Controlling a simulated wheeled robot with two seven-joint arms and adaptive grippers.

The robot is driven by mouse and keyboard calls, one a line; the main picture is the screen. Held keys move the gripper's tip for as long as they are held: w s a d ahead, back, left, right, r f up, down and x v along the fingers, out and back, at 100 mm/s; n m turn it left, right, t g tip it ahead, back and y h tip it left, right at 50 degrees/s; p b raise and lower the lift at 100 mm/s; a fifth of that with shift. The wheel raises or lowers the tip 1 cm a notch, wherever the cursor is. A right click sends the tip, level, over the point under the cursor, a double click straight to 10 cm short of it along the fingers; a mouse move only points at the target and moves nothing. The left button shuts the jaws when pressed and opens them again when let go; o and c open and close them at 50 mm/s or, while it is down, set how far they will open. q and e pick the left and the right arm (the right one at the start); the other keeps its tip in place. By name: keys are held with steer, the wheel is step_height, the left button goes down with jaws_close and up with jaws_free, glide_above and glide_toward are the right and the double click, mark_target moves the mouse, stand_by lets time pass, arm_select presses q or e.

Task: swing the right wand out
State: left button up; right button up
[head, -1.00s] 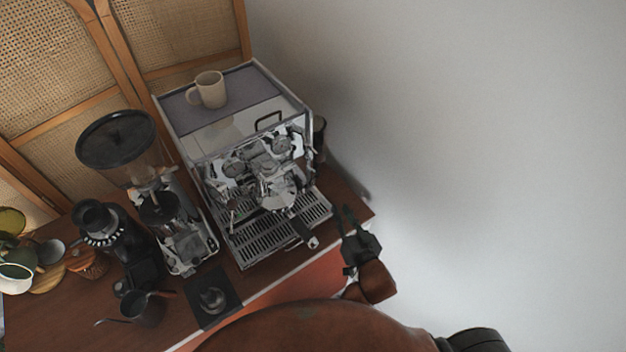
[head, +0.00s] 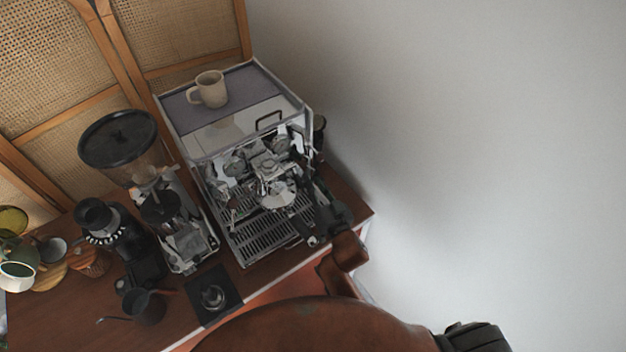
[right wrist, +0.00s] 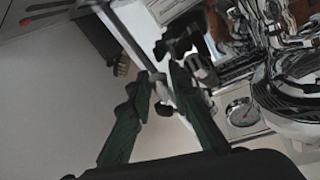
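The chrome espresso machine (head: 215,143) stands on the wooden counter. Its right wand (head: 308,158) is at the front right side of the machine, partly hidden by my right gripper. My right gripper (head: 312,192) is close beside the machine's right front, over the right end of the drip tray (head: 265,236). In the right wrist view the two dark green fingers (right wrist: 160,78) are apart, with a gap between their tips. Nothing is clearly held, and I cannot tell whether the wand touches a finger. My left gripper is not in view.
A portafilter handle (head: 313,240) sticks out at the front, close to my right gripper. A beige mug (head: 209,89) stands on the machine. A grinder (head: 160,205) stands left of it. A dark canister (head: 319,132) is behind its right side. The right is bare wall.

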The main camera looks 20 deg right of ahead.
steer(key=shift+c, duration=0.7)
jaws_close()
